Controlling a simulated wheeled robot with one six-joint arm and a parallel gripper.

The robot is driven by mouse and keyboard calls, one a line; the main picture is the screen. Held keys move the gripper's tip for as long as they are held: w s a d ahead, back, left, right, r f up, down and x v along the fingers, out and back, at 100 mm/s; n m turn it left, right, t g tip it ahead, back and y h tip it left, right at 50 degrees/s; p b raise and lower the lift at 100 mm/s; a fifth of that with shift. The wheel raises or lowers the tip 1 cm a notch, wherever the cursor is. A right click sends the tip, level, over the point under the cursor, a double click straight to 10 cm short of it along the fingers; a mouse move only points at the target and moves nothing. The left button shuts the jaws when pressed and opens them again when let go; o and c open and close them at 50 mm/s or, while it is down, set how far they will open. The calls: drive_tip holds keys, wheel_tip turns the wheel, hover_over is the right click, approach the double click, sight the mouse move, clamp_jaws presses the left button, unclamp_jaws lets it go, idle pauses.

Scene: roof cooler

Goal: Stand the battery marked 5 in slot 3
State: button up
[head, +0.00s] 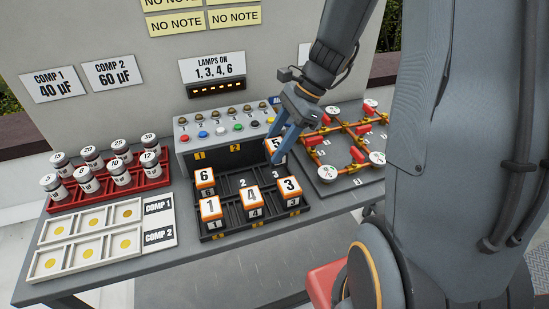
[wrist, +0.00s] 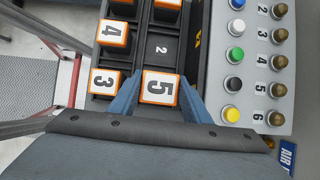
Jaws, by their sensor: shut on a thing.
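The battery marked 5 (head: 275,146) is white and orange, roughly upright between the blue fingers of my gripper (head: 281,147). In the wrist view the gripper (wrist: 158,101) is shut on the battery (wrist: 160,87), with a finger at each side. The battery is at the right end of the rack's back row, at slot 3 (head: 275,173). Its top looks higher and larger than the other batteries' tops, so it seems raised; its lower end is hidden. The black rack (head: 228,189) has slot 2 (head: 242,183) empty beside it.
The battery marked 6 (head: 205,178) stands at the back left; 1 (head: 210,208), 4 (head: 254,200) and 3 (head: 289,188) fill the front row. A button panel (head: 222,130) rises behind the rack. A pipe board (head: 345,180) is close on the right.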

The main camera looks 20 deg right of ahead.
drive_tip(key=shift+f, duration=2.4)
drive_tip(key=shift+f, duration=0.1)
drive_tip(key=o, duration=1.3)
drive_tip(key=b+v, duration=0.1)
drive_tip(key=v, duration=1.1)
drive_tip(key=n+h, duration=0.3)
drive_tip(key=n, duration=0.5)
approach(288, 183)
drive_tip(key=w+f, duration=0.3)
drive_tip(key=w, duration=0.1)
drive_tip(key=s+f+n+h, duration=0.1)
drive_tip(key=n, duration=0.2)
drive_tip(key=s+a+n+h, duration=0.1)
drive_tip(key=n, duration=0.1)
drive_tip(key=s+a+f+n, duration=0.1)
drive_tip(key=n, duration=0.2)
drive_tip(key=shift+s+f+n+h, duration=0.3)
drive_tip(key=shift+h, duration=0.1)
drive_tip(key=shift+s+a+f+n+t, duration=0.1)
drive_tip(key=shift+n+t, duration=0.1)
drive_tip(key=shift+n, duration=0.2)
drive_tip(key=shift+s+a+f+n+t, duration=0.1)
drive_tip(key=shift+a+n+t, duration=0.1)
drive_tip(key=shift+n, duration=0.2)
